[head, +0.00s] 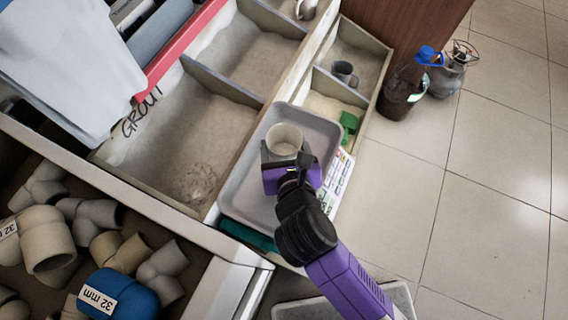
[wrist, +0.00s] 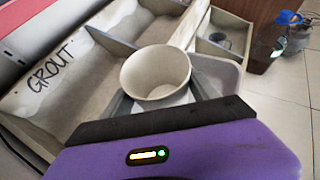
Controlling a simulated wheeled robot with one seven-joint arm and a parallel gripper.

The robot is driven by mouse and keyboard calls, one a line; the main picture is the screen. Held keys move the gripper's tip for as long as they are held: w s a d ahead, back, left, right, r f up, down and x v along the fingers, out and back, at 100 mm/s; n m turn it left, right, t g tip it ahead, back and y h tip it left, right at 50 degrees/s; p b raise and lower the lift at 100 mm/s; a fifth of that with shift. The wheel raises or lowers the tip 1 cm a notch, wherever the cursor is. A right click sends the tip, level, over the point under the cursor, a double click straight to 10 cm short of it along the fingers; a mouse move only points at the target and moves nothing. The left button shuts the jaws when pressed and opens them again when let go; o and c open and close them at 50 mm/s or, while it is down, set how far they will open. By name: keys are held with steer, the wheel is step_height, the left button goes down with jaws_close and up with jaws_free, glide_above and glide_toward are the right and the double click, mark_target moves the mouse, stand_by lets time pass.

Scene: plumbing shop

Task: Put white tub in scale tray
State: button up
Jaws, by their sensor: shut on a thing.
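The white tub (head: 284,138) is an open-topped round cup held upright in my gripper (head: 286,158). The tub also shows in the wrist view (wrist: 156,76), just beyond the dark gripper body. My gripper is shut on it; the fingertips are mostly hidden by the gripper body and the tub. The grey scale tray (head: 243,197) is a shallow rectangle with a raised rim, and the tub appears over its middle. I cannot tell whether the tub touches the tray floor. A white keypad panel (head: 341,175) sits along the tray's right side.
Bins with low dividers (head: 222,80) lie to the left, one marked GROUT. A grey cup (head: 344,72) and a green item (head: 350,122) are in bins behind the tray. Pipe fittings (head: 48,240) fill the lower left. Bottles (head: 402,88) stand on the tiled floor at right.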

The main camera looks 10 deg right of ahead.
step_height(320, 180, down, 9)
steer(key=b, duration=0.3)
steer(key=shift+f, duration=0.15)
steer(key=shift+f, duration=0.1)
steer(key=o, duration=1.3)
steer(key=shift+o, duration=0.2)
steer(key=shift+s+r, duration=0.3)
steer(key=p+v, duration=0.2)
steer(key=v, duration=0.9)
steer(key=shift+p, duration=0.35)
steer(key=shift+s+d, duration=0.1)
steer(key=shift+s, duration=0.05)
